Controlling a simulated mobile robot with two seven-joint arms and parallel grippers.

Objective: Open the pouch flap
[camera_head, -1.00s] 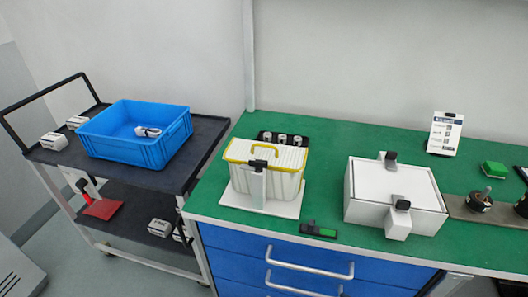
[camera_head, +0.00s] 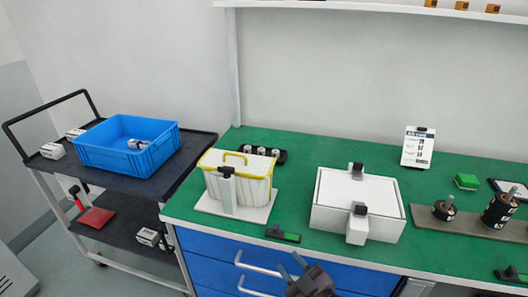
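The pouch (camera_head: 257,189) is a cream, ribbed case on a white base plate at the left of the green bench. Its flap (camera_head: 236,165), edged in yellow with a yellow loop on top, lies closed over it. A white upright post with a black clip (camera_head: 227,171) stands at its front. My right gripper (camera_head: 290,264) shows at the bottom edge, in front of the blue drawers and below the pouch. Its two fingers are apart with nothing between them. My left gripper is out of view.
A white box (camera_head: 335,188) with black-topped clamps stands right of the pouch. A small black and green device (camera_head: 283,235) lies near the bench's front edge. A blue crate (camera_head: 95,155) sits on the cart at left. Dark cylindrical parts (camera_head: 499,210) stand at right.

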